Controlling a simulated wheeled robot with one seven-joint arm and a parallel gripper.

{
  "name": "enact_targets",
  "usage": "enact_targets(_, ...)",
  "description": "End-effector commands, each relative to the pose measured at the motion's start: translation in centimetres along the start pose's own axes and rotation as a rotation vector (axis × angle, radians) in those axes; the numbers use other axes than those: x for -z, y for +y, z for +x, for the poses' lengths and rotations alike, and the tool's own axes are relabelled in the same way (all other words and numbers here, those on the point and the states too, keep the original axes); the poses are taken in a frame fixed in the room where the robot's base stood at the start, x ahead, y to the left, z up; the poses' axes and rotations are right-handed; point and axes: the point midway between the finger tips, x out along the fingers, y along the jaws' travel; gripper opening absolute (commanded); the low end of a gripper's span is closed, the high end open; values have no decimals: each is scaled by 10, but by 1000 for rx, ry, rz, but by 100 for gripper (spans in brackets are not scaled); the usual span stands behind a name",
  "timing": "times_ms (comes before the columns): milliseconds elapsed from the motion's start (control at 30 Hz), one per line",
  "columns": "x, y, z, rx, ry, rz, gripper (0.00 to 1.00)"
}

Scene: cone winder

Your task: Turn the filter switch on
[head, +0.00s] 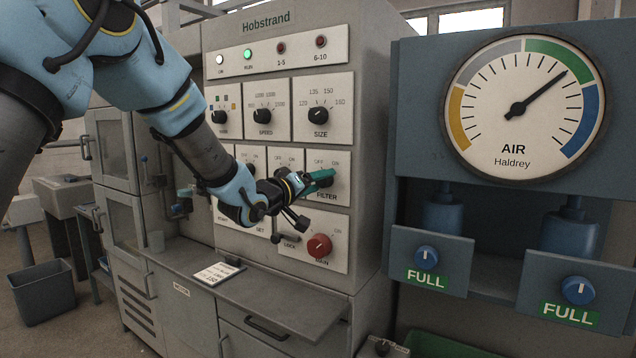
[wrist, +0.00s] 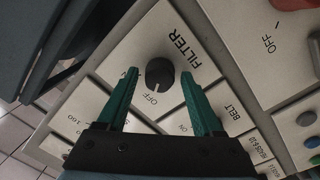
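The filter switch (wrist: 159,73) is a dark round knob on a white plate marked FILTER in the wrist view. An OFF label sits just below the knob there, and a small light mark on the knob seems to face it. My gripper (wrist: 159,73) has two green fingers, open, with one tip on each side of the knob and a visible gap on both sides. In the head view my gripper (head: 322,178) is at the FILTER plate (head: 340,193) and largely hides the knob. OFF and ON labels show above it.
The SIZE knob (head: 318,115) is above, and the red MAIN knob (head: 319,246) and dark lock handle (head: 286,239) are below. The BELT plate (wrist: 229,108) adjoins in the wrist view. A blue-grey cabinet with an AIR gauge (head: 525,105) stands to the right. A ledge with a card (head: 217,273) juts out below.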

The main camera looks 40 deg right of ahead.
Motion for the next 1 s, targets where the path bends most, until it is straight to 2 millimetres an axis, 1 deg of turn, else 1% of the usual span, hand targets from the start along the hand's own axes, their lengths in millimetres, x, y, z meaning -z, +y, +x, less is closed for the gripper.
enact_targets(33, 0, 0, 0, 0, 0, 0, 61)
enact_targets(67, 0, 0, 0, 0, 0, 0, 57)
enact_targets(567, 0, 0, 0, 0, 0, 0, 1)
enact_targets(600, 0, 0, 0, 0, 0, 0, 0)
enact_targets(833, 0, 0, 0, 0, 0, 7, 0)
enact_targets(1000, -2, -2, 0, 3, -2, 50, 0)
